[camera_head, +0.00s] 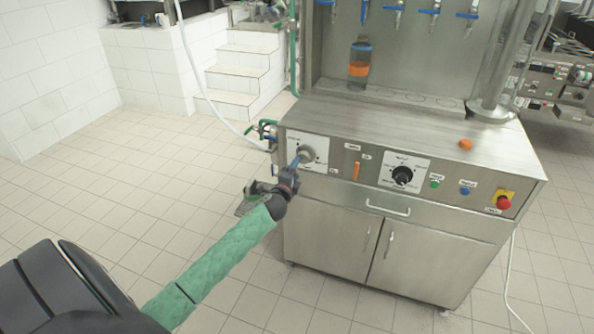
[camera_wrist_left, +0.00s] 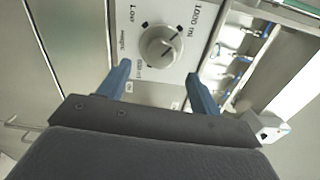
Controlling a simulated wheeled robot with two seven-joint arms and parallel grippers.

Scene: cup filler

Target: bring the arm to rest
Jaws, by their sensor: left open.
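My left gripper (camera_head: 300,160) is in front of the left end of the cup filler's control panel, its arm in a green sleeve coming in from the lower left. In the left wrist view its two blue fingers (camera_wrist_left: 158,85) are spread apart with nothing between them. A round grey knob (camera_wrist_left: 161,46) on a white plate lies beyond the fingertips; the same knob (camera_head: 307,154) shows just beside the fingers in the head view. I cannot tell the exact gap between fingers and knob. My right gripper is in neither view.
The steel cup filler (camera_head: 455,211) stands ahead, with a black dial (camera_head: 402,176), a red stop button (camera_head: 504,202) and a drawer handle (camera_head: 388,208). A bottle with orange contents (camera_head: 359,68) stands under the nozzles. Tiled floor (camera_head: 120,170) to the left is clear; white steps (camera_head: 240,75) are behind.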

